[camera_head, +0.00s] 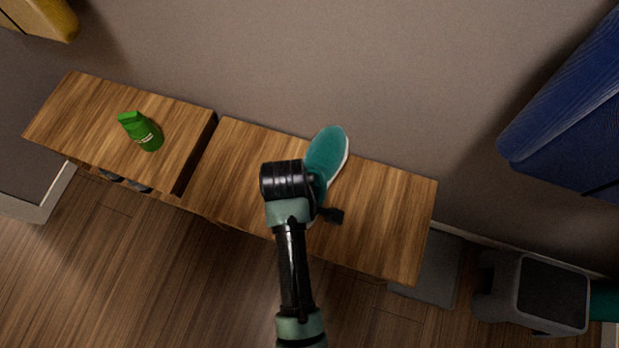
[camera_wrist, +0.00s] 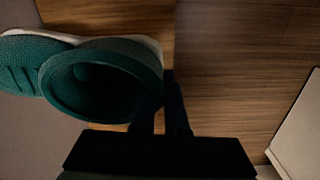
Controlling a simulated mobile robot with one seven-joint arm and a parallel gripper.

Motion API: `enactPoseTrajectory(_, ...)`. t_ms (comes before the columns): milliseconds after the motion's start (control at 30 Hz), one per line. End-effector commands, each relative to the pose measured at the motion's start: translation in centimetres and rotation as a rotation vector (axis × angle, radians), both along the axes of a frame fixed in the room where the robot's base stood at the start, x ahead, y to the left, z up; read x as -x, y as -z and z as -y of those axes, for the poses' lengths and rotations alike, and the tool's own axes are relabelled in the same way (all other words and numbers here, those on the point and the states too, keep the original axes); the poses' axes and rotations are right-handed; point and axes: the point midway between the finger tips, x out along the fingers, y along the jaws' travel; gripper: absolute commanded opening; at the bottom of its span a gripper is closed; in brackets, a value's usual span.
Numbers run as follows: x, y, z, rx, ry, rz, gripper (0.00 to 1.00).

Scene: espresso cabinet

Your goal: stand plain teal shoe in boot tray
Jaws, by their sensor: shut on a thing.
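The teal shoe (camera_head: 326,158) with a white sole is over the wooden bench, toe toward the wall. It also shows in the wrist view (camera_wrist: 105,80), with its round opening facing the camera. My gripper (camera_wrist: 162,110) is shut on the shoe's collar at the heel end. In the head view my wrist hides the shoe's heel. I cannot tell whether the sole touches the bench. A flat grey piece (camera_head: 432,268) lies on the floor right of the bench and looks like the boot tray; the bench partly hides it.
The wooden bench (camera_head: 390,215) is bare to the right of the shoe. A green bottle (camera_head: 142,131) lies on the higher cabinet top at left. Blue cloth (camera_head: 575,120) hangs at the upper right.

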Motion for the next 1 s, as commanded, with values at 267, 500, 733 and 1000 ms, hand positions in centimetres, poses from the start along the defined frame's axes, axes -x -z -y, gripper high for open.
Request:
enactPoseTrajectory(267,0.6,4.2,-0.4,-0.001,-0.121,-0.001,0.00)
enactPoseTrajectory(500,0.6,8.1,-0.4,-0.002,-0.120,0.001,0.00)
enactPoseTrajectory(733,0.6,10.0,-0.4,-0.002,-0.118,0.001,0.00)
enactPoseTrajectory(1000,0.5,12.2,-0.3,-0.001,-0.117,0.002,0.00)
